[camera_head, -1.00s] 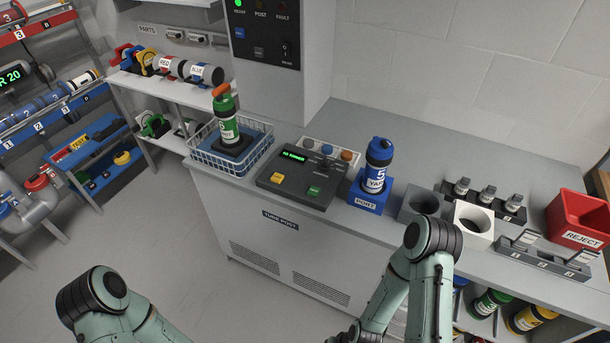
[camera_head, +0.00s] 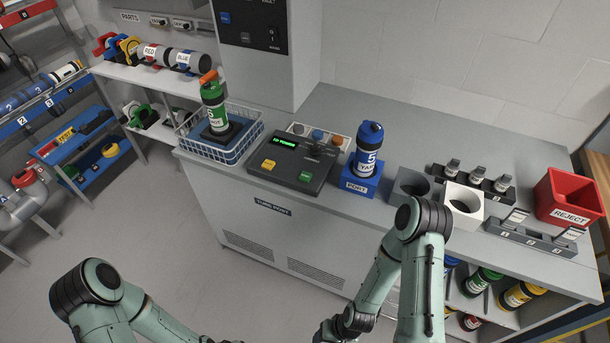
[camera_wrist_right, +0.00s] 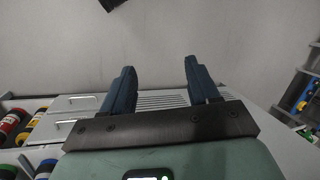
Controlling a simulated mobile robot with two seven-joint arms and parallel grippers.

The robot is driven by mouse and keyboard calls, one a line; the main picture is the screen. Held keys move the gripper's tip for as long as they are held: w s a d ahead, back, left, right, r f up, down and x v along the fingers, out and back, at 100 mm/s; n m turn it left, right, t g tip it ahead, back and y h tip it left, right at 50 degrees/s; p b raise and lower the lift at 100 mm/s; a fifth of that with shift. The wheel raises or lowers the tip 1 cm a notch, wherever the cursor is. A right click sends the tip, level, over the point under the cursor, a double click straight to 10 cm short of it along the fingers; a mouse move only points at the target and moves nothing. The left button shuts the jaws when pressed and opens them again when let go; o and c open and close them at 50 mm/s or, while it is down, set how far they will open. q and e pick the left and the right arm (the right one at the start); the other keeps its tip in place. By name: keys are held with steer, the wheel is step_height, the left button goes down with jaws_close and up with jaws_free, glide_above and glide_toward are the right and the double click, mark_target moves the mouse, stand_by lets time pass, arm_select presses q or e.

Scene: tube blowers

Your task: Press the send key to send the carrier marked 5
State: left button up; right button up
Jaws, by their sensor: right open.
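A blue carrier (camera_head: 368,148) with a white label marked 5 stands upright in the blue block labelled PORT (camera_head: 361,186). Left of it is a dark control panel (camera_head: 306,172) with a green-lit display (camera_head: 290,143), a yellow key (camera_head: 268,165) and a green key (camera_head: 305,177); their lettering is too small to read. My right arm is low in front of the counter, apart from the panel. In the right wrist view my right gripper (camera_wrist_right: 160,82) is open and empty, with floor between its fingers. My left arm is at the lower left; its gripper is out of view.
A green carrier (camera_head: 214,107) stands in a wire basket (camera_head: 240,148) left of the panel. Grey (camera_head: 408,186) and white (camera_head: 463,205) holders and a red REJECT bin (camera_head: 566,197) lie to the right. The counter behind them is mostly clear.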

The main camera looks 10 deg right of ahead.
jaws_close()
stand_by(1.6)
